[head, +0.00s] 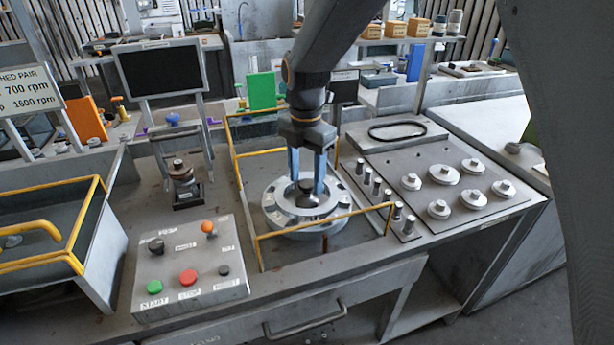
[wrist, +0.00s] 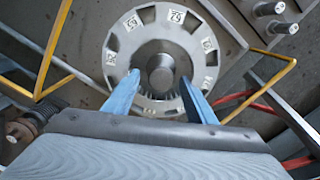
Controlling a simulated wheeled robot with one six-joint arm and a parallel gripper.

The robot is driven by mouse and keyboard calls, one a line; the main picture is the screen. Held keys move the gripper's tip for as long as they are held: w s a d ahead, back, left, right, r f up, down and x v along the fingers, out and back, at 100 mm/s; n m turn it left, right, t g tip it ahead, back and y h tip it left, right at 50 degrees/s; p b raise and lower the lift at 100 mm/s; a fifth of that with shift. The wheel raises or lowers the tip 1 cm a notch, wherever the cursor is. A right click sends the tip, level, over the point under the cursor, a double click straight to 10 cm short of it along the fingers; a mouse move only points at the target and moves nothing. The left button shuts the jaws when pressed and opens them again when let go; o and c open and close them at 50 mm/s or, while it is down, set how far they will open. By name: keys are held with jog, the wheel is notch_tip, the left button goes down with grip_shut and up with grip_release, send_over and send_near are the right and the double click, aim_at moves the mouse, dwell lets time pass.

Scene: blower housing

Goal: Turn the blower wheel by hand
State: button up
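The blower wheel (head: 285,215) is a grey metal disc with a ring of dark slots and small numbered labels. It lies flat inside a yellow-railed bay, and its slotted rim also shows in the wrist view (wrist: 122,45). A round dark hub (wrist: 160,72) stands at its middle. My gripper (head: 306,186) points down over the wheel's centre, its two blue fingers wide apart on either side of the hub. In the wrist view my gripper (wrist: 160,82) shows a gap between each finger and the hub. Whether the fingertips touch the wheel's face is unclear.
Yellow rails (head: 325,222) surround the wheel. A control box (head: 190,270) with green and red buttons stands at front left. A plate with several metal knobs (head: 443,175) and a row of pegs are to the right. A dark monitor (head: 160,70) stands behind left.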

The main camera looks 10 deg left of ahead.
aim_at(307, 183)
jog(key=shift+r+b, duration=1.1)
jog(key=shift+r, duration=2.8)
